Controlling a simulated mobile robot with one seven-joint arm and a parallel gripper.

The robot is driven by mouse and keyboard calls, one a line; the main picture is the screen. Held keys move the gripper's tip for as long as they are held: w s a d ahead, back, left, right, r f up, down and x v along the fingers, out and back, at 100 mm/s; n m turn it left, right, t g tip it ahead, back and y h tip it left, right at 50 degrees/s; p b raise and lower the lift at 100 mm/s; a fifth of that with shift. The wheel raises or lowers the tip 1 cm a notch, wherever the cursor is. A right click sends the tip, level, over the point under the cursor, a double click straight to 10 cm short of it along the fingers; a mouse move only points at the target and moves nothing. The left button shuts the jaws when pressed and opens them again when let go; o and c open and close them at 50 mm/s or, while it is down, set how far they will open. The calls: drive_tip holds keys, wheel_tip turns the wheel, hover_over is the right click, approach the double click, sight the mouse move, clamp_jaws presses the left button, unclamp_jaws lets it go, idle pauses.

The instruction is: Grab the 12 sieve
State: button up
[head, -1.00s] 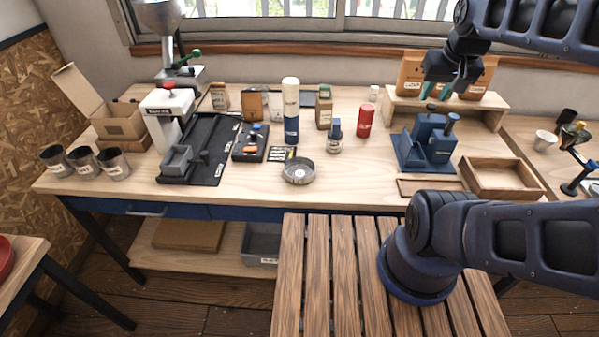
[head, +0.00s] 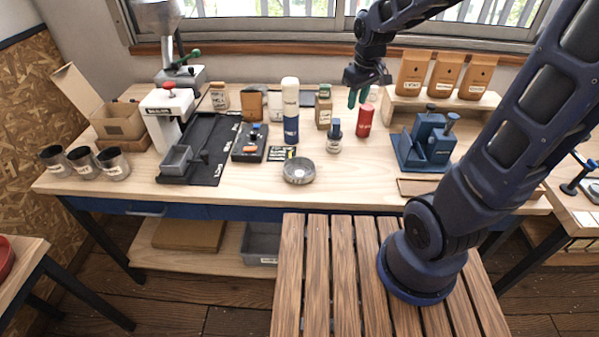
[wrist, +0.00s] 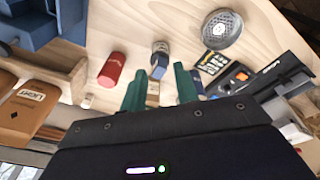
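A round, shallow metal sieve (head: 298,170) lies near the front middle of the workbench, with a pale label on its front side too small to read. In the wrist view the sieve (wrist: 222,30) is at the top right, with a perforated-looking bottom. I cannot tell its number. My gripper (head: 358,97) hangs above the back of the bench, right of the sieve and farther back. In the wrist view its green fingers (wrist: 160,70) are apart with nothing held between them.
A red canister (head: 365,120), a small labelled jar (head: 334,138) and a tall white-and-blue cylinder (head: 291,112) stand near the gripper. A black tray (head: 205,155) and several metal cups (head: 113,163) are to the left. A blue device (head: 428,142) is right. Bench front is clear around the sieve.

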sight(299, 170)
drive_tip(key=a+f+n, duration=0.2)
drive_tip(key=a+f, duration=0.3)
drive_tip(key=a+f+n+g, duration=0.1)
drive_tip(key=a+f, duration=0.3)
drive_tip(key=f, duration=0.2)
drive_tip(key=a+f+n, duration=0.2)
drive_tip(key=a+f, duration=0.3)
drive_tip(key=shift+w+a+f+n+g+h, duration=0.15)
drive_tip(key=shift+a+f+n+g+h, duration=0.15)
drive_tip(key=shift+g, duration=0.1)
drive_tip(key=shift+w+d+f, duration=0.1)
drive_tip(key=shift+f, duration=1.55)
drive_tip(key=shift+w+f, duration=0.1)
drive_tip(key=shift+f, duration=1.55)
clamp_jaws()
